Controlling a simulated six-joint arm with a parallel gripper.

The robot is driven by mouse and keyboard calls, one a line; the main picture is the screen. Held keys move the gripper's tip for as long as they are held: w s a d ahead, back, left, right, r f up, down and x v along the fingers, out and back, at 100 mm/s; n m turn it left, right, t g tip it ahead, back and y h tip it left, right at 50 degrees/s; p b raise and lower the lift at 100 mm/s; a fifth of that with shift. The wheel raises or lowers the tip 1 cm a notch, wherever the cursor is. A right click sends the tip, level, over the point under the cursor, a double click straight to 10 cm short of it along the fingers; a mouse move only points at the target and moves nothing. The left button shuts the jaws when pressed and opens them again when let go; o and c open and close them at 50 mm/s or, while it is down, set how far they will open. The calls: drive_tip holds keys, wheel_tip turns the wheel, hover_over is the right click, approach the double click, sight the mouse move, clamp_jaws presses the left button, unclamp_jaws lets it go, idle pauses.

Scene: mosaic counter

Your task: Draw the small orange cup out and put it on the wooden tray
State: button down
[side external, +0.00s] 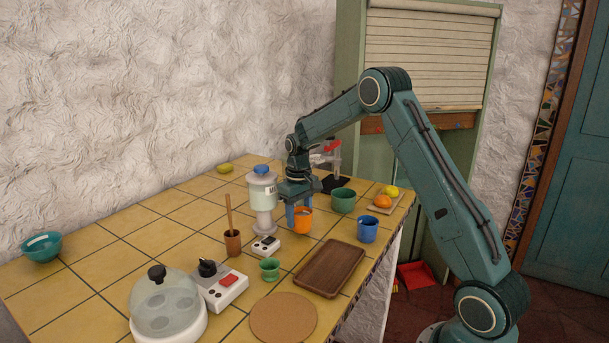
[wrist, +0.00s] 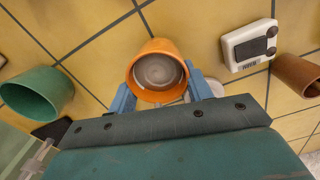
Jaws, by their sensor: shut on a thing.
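The small orange cup (side external: 303,221) is upright, between the blue fingers of my gripper (side external: 299,213). In the wrist view the orange cup (wrist: 157,72) shows its open mouth and pale inside, with one finger of my gripper (wrist: 160,92) on each side, shut on it. Whether its base touches the counter is hard to tell. The wooden tray (side external: 330,268) lies empty on the counter, in front of the cup and to its right in the side view. It is not seen in the wrist view.
A blue cup (side external: 367,229) and green cup (side external: 342,200) stand right of the orange cup. A white dispenser (side external: 262,192) and small scale (side external: 265,246) stand left. A small green cup (side external: 269,270) and cork mat (side external: 283,317) lie near the tray's left side.

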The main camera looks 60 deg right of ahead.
sight(301, 219)
drive_tip(key=shift+w+f, duration=0.25)
drive_tip(key=shift+w, duration=0.05)
idle(0.6)
drive_tip(key=shift+s, duration=0.1)
drive_tip(key=shift+s+a, duration=1)
drive_tip(key=shift+s, duration=0.05)
drive_tip(key=shift+s+a, duration=0.3)
drive_tip(key=shift+s, duration=0.05)
idle(0.4)
drive_tip(key=shift+r, duration=0.15)
drive_tip(key=shift+r, duration=2.85)
